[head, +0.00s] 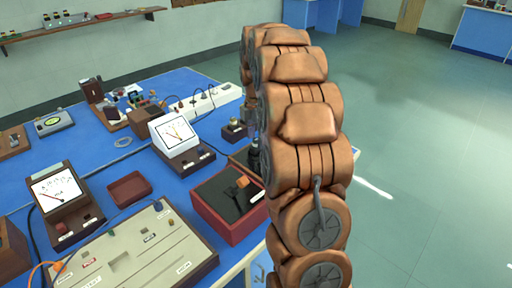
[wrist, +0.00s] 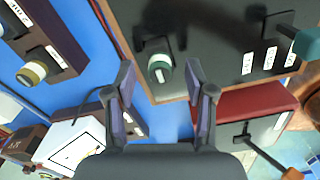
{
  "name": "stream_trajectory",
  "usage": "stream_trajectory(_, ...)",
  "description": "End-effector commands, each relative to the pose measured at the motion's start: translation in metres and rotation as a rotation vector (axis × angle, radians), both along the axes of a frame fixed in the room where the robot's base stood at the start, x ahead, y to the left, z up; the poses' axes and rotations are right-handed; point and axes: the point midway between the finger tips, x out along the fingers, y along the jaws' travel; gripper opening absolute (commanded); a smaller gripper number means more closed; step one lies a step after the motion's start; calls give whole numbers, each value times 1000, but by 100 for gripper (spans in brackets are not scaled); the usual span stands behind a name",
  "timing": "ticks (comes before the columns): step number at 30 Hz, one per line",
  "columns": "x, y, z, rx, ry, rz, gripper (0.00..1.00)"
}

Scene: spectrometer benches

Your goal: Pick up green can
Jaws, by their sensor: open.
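No thing is plainly a green can. In the wrist view a short dark green cylinder with a pale end (wrist: 160,68) stands on a dark panel (wrist: 205,40), just beyond the fingertips and between their lines. A teal-green piece (wrist: 307,43) is cut by the right edge of that view. I cannot tell whether either is the can. My gripper (wrist: 163,80) is open, with nothing between its fingers. In the head view my arm hides the bench area by the gripper, and no green can shows there.
A red open box (head: 235,210) with dark items stands at the blue bench's (head: 115,165) front edge, and also shows in the wrist view (wrist: 245,108). White meters (head: 175,135) and a power strip (head: 213,98) crowd the bench. Open floor (head: 430,150) lies right.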

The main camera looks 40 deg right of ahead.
Motion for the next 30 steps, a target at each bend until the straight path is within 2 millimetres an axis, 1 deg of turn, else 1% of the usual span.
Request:
stream_trajectory(1,-1,0,-7,1,4,0,54)
stream_trajectory(4,-1,0,-14,0,4,0,54)
stream_trajectory(11,-1,0,-15,-1,1,0,53)
stream_trajectory(26,-1,0,-15,-1,1,0,1)
stream_trajectory(30,-1,0,-15,0,1,0,0)
